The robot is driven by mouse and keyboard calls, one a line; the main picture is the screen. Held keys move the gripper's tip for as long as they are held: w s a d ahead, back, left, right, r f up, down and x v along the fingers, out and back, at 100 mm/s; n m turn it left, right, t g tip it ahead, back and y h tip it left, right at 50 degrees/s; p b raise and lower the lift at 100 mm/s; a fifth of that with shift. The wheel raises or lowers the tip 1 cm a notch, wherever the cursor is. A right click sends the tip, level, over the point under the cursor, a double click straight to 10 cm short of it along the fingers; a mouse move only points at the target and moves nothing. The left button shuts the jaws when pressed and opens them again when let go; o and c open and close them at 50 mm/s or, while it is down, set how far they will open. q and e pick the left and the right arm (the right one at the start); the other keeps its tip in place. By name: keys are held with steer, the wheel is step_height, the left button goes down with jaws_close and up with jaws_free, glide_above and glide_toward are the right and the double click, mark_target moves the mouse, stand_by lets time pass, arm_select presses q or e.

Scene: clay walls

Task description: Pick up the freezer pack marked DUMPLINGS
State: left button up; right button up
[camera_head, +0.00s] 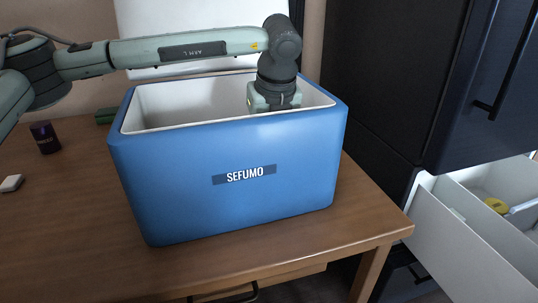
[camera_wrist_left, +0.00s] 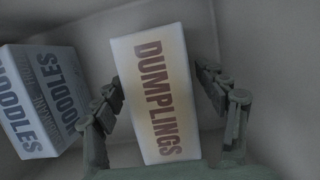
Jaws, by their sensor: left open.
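The pack marked DUMPLINGS (camera_wrist_left: 158,95) is a white and pale tan box inside the cooler, seen in the left wrist view with its label running lengthwise. My left gripper (camera_wrist_left: 160,80) is open, with one finger on each side of the pack. The left finger is close to the pack's edge and a gap shows at the right finger; I cannot tell if either touches. In the head view my left gripper (camera_head: 273,97) reaches down into the blue cooler (camera_head: 235,200) marked SEFUMO; its fingers and the pack are hidden by the wall. My right gripper is not in view.
A box marked NOODLES (camera_wrist_left: 40,100) leans left of the dumplings pack in the cooler. The cooler stands on a wooden table (camera_head: 60,225). A dark fridge (camera_head: 400,90) and an open white drawer (camera_head: 465,240) are at right.

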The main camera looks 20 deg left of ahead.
arm_select(q)
steer(key=shift+w+f, duration=0.1)
steer(key=shift+f, duration=0.2)
steer(key=shift+f+b, duration=0.3)
steer(key=shift+b, duration=0.25)
stand_by(0.3)
steer(key=shift+c, duration=0.3)
steer(key=shift+r, duration=0.1)
steer(key=c, duration=1.4)
